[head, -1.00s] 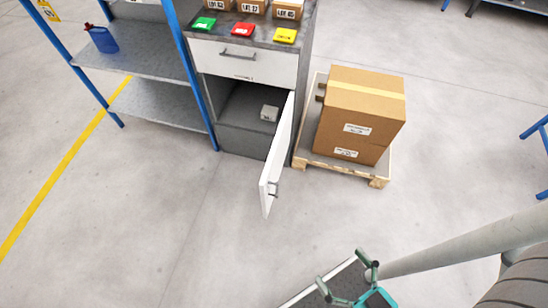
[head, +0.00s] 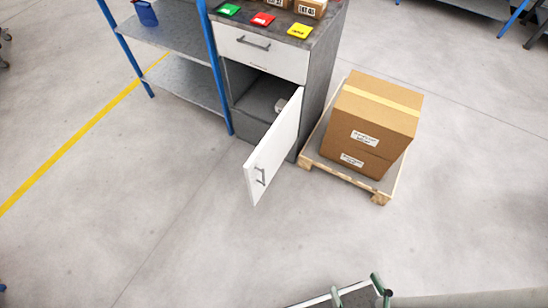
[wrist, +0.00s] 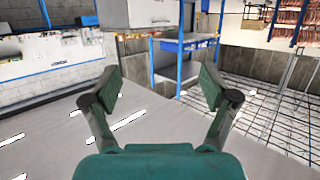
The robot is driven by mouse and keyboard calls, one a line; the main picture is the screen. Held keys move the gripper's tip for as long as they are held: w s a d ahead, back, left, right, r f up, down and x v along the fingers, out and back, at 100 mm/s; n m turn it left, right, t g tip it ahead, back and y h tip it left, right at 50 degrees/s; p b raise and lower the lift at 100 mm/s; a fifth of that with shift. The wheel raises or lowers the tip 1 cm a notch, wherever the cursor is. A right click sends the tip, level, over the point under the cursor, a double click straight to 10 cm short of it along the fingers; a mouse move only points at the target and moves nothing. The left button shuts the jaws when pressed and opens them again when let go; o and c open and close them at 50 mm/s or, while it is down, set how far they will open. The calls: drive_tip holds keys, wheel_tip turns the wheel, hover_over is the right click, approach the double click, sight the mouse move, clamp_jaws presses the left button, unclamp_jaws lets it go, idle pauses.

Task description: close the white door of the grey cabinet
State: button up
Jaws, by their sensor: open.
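The grey cabinet (head: 318,95) stands at the upper middle of the head view. Its white door (head: 274,150) stands wide open, hinged on the cabinet's right side and swung out toward me. A grey bar handle (head: 260,176) is on the door's outer face near its free edge. My gripper (head: 358,284) is at the bottom edge of the head view, well apart from the door. In the wrist view my gripper (wrist: 160,88) is open, with nothing between its fingers.
Cardboard boxes (head: 375,115) stand on a wooden pallet (head: 345,176) right of the cabinet, close to the door's hinge side. A blue-framed shelf (head: 180,75) stands left of it. The white drawer (head: 262,52) above is shut. The floor in front is clear.

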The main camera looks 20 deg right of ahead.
drive_tip(key=w+f+n, duration=0.1)
drive_tip(key=n, duration=0.1)
drive_tip(key=w+f+n+t, duration=0.1)
drive_tip(key=w+n, duration=0.1)
drive_tip(key=w+f+n+t, duration=0.1)
drive_tip(key=w+f+n, duration=0.1)
drive_tip(key=shift+w+a+n, duration=0.25)
drive_tip(key=shift+n, duration=0.05)
clamp_jaws()
drive_tip(key=m+g+y, duration=0.4)
drive_tip(key=m+y, duration=0.9)
drive_tip(key=m, duration=2.1)
approach(255, 160)
drive_tip(key=x, duration=0.7)
drive_tip(key=shift+w+f, duration=0.15)
drive_tip(key=shift+f, duration=0.05)
